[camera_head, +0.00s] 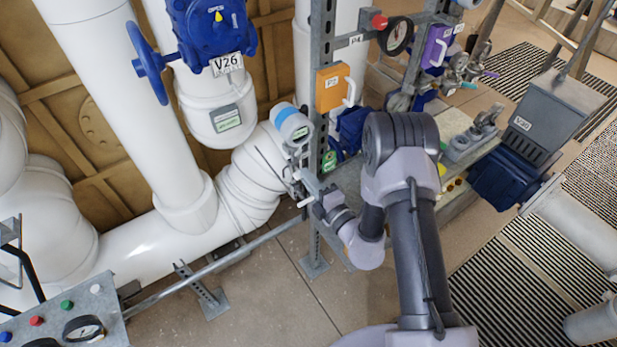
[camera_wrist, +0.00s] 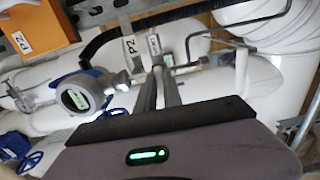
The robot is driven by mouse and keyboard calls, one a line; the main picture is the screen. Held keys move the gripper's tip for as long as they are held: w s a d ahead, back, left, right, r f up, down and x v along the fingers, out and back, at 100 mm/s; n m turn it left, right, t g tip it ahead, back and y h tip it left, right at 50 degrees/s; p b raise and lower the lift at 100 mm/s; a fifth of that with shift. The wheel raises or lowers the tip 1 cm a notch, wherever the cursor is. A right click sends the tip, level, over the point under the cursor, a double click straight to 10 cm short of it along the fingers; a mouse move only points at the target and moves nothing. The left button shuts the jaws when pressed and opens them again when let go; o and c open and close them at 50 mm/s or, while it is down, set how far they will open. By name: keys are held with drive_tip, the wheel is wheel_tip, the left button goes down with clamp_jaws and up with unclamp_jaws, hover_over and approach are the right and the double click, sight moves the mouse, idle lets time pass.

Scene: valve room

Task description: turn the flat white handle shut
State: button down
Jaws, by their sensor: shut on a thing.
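The flat white handle (camera_head: 306,201) is in the head view, on small pipework beside the grey upright post. My gripper (camera_head: 318,199) reaches it from the right and is shut on it. In the wrist view, my gripper's two fingers (camera_wrist: 161,72) are close together, with white tags by their tips. The fingers hide most of the handle there, so I cannot tell its exact angle.
A white transmitter with a blue band (camera_head: 290,122) sits just above the handle. The grey post (camera_head: 318,120) carries an orange box (camera_head: 332,88). A thick white pipe (camera_head: 245,185) runs behind. A rail (camera_head: 215,266) crosses below; floor (camera_head: 275,290) is open in front.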

drive_tip(key=shift+r, duration=0.15)
drive_tip(key=c, duration=1.5)
unclamp_jaws()
drive_tip(key=v, duration=1.7)
drive_tip(key=shift+s+d+b, duration=0.15)
drive_tip(key=shift+b, duration=0.25)
